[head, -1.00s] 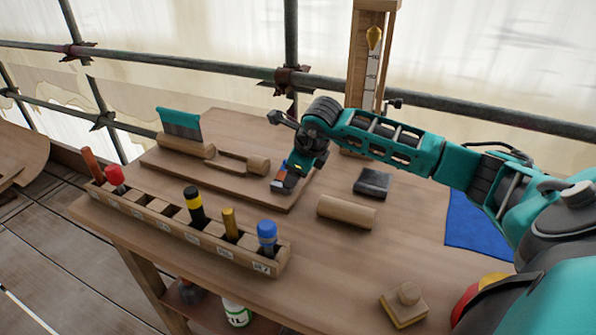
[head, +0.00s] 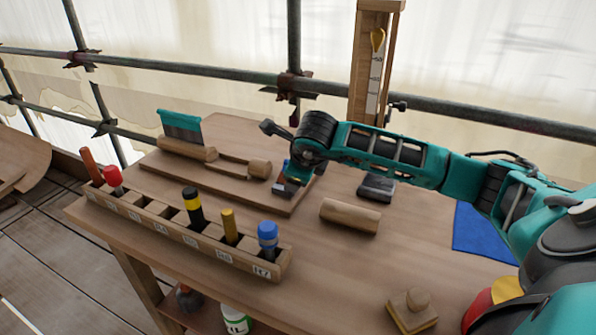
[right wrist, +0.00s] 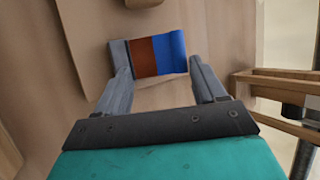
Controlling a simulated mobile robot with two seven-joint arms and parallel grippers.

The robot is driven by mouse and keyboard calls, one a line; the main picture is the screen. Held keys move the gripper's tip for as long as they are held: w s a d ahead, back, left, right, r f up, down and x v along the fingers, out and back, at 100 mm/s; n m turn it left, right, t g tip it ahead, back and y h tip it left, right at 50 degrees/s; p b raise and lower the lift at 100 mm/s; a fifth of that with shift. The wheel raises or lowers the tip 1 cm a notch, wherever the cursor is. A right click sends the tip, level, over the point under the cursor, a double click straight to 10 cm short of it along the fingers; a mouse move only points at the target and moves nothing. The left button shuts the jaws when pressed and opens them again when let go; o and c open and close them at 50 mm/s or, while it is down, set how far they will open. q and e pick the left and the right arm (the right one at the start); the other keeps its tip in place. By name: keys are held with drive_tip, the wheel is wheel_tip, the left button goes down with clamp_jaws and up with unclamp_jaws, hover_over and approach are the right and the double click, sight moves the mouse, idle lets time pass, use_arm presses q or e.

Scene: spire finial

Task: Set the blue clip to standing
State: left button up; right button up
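The blue clip (right wrist: 172,52) shows in the right wrist view as a small block with blue, rust-brown and grey bands. It lies between and just beyond the tips of my right gripper (right wrist: 158,72). The fingers are wide apart, one near each end of the clip; whether they touch it cannot be told. In the head view my right gripper (head: 292,180) is low over the front right part of the raised wooden board, and it hides most of the clip. My left gripper is not in view.
A wooden rack (head: 190,238) with several coloured tools runs along the table's front left. A wooden cylinder (head: 350,215), a dark block (head: 376,187) and a knobbed wooden block (head: 412,310) lie to the right.

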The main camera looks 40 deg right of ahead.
drive_tip(key=o, duration=0.4)
drive_tip(key=shift+c, duration=0.2)
